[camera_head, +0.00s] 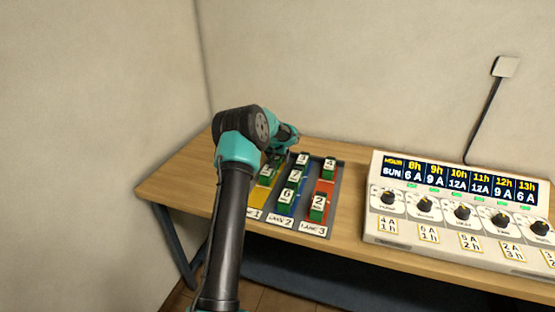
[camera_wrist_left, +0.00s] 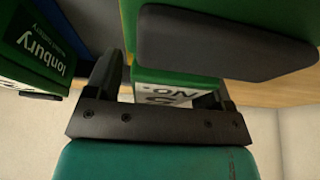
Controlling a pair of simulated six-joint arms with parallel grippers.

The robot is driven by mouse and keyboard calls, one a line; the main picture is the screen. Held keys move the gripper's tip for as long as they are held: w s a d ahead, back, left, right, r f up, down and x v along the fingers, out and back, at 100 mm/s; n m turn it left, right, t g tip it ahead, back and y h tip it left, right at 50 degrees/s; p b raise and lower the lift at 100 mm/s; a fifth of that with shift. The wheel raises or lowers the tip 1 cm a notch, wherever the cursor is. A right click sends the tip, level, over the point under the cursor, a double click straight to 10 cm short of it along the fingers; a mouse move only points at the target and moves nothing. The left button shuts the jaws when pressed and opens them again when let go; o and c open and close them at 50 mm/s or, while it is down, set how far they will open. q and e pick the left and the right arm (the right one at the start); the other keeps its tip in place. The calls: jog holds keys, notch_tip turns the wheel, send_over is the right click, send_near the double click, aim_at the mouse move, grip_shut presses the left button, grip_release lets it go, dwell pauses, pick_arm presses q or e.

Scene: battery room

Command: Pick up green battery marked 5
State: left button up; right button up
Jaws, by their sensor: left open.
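My left gripper (camera_head: 284,146) is over the back left of the battery tray, with its jaws open. In the left wrist view, a green battery (camera_wrist_left: 175,82) with a white label is in front of the gripper's dark bar, between the fingers. Its label shows "NO" upside down; the number is partly hidden, so I cannot be sure it is 5. In the head view, a green battery (camera_head: 267,174) stands in the yellow lane 1, its number unclear beside my arm. Other green batteries marked 3 (camera_head: 303,158), 4 (camera_head: 329,165), 7 (camera_head: 295,176), 6 (camera_head: 286,197) and 2 (camera_head: 317,206) stand in lanes 2 and 3.
The tray (camera_head: 338,188) lies on a wooden table (camera_head: 172,187) against the wall. A white control panel (camera_head: 400,228) with displays and knobs stands to its right. In the wrist view, a green battery (camera_wrist_left: 38,45) marked "lonbury" is close at the left. The table's left end is clear.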

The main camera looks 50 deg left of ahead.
pick_arm(q)
jog(key=shift+c, duration=0.4)
jog(key=shift+r, duration=0.1)
jog(key=c, duration=1.3)
notch_tip(320, 180, up, 10)
